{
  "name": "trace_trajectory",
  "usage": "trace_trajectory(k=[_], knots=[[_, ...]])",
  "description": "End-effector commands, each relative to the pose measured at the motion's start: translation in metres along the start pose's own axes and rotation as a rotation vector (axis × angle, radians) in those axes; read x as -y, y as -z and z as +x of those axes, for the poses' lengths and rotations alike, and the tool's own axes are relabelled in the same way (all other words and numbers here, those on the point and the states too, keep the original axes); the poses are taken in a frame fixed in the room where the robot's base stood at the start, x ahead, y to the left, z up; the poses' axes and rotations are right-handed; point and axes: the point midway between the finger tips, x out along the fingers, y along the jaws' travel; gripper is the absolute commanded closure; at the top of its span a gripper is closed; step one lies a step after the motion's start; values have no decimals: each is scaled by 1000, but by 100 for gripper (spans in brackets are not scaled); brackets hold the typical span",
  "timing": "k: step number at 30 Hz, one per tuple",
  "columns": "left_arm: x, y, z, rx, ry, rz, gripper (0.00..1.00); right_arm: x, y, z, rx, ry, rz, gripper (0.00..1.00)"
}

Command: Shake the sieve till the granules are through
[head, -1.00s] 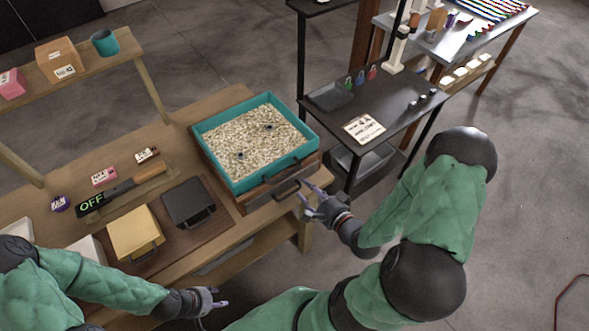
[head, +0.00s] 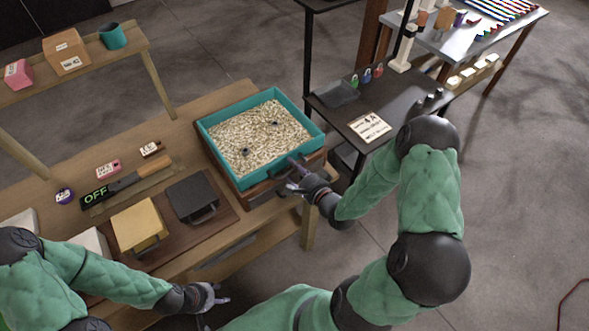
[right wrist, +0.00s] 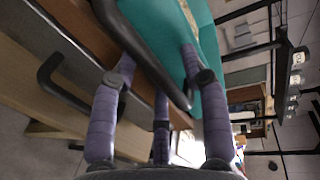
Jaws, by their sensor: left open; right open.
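The sieve (head: 207,127) is a teal-rimmed tray full of pale granules (head: 258,137), with a few small dark items lying among them. It sits on a brown wooden frame at the right end of the table. My right gripper (head: 292,176) is open at the sieve's near right side. In the right wrist view, my right fingers (right wrist: 150,75) stand spread around the sieve's dark handle (right wrist: 140,50), with the teal wall (right wrist: 160,20) just beyond; contact cannot be told. My left gripper (head: 216,298) is open and empty, in front of the table's near edge.
A black lidded box (head: 192,198) and a yellow one (head: 140,225) stand left of the sieve. A detector wand (head: 125,185) reading OFF lies behind them. A dark side table (head: 345,115) with a card and small locks stands to the right.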

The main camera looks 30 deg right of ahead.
Motion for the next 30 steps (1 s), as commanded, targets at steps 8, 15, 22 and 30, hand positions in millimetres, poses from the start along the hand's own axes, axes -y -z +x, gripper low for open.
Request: trace_trajectory(k=[8, 15, 22, 30], knots=[[0, 0, 0, 0, 0, 0, 54, 0, 0, 0, 0, 0, 0, 97], [0, 0, 0, 0, 0, 0, 54, 0, 0, 2, 1, 0, 0, 100], [3, 0, 8, 0, 0, 0, 54, 6, -1, 36, 5, 2, -2, 100], [5, 0, 13, 0, 0, 0, 54, 13, 0, 61, 1, 0, -1, 100]])
